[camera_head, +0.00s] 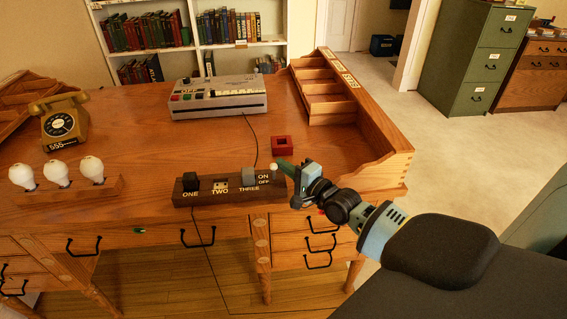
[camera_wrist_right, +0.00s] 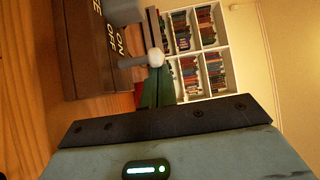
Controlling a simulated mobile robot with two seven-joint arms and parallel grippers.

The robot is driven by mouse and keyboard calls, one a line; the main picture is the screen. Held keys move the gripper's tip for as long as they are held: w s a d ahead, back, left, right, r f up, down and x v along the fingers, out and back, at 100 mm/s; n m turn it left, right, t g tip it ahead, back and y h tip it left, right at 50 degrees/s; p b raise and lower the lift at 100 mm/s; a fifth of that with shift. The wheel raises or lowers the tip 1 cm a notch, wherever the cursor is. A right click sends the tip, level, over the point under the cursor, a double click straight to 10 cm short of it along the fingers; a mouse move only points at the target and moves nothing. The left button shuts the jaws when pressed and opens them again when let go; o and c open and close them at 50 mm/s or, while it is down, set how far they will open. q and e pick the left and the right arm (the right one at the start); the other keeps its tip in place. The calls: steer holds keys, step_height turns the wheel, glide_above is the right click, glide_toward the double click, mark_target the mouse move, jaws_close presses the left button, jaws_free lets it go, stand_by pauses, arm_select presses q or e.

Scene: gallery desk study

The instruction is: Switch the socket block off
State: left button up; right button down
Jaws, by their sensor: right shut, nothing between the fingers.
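The socket block (camera_head: 228,187), long and dark brown, lies near the desk's front edge. A black plug (camera_head: 191,182) sits in ONE, TWO (camera_head: 221,183) looks empty, and a grey plug (camera_head: 249,176) sits in THREE. At its right end, by the ON and OFF marks, stands a lever with a white ball knob (camera_head: 273,167); the knob (camera_wrist_right: 157,57) also shows in the right wrist view. I cannot tell which mark it leans to. My right gripper (camera_head: 284,163) is shut and empty, its green tips (camera_wrist_right: 155,88) just beside the knob; contact is unclear. My left gripper is out of view.
A red square holder (camera_head: 282,144) lies just behind my right gripper. A wooden pigeonhole rack (camera_head: 330,104) borders the desk's right side. A grey console (camera_head: 218,101), a yellow telephone (camera_head: 64,122) and a stand of bulbs (camera_head: 64,188) occupy the rest. The desk's middle is clear.

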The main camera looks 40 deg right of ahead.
steer(key=shift+s+a+f+b, duration=0.15)
steer(key=shift+s+f+b, duration=0.05)
steer(key=shift+s+b, duration=0.1)
steer(key=shift+s+a, duration=0.1)
steer(key=shift+n+t, duration=0.4)
steer(key=shift+r, duration=0.1)
steer(key=s, duration=0.7)
steer(key=shift+s+d+f, duration=0.35)
steer(key=shift+s+d, duration=0.05)
steer(key=shift+d, duration=0.05)
steer(key=shift+f, duration=0.1)
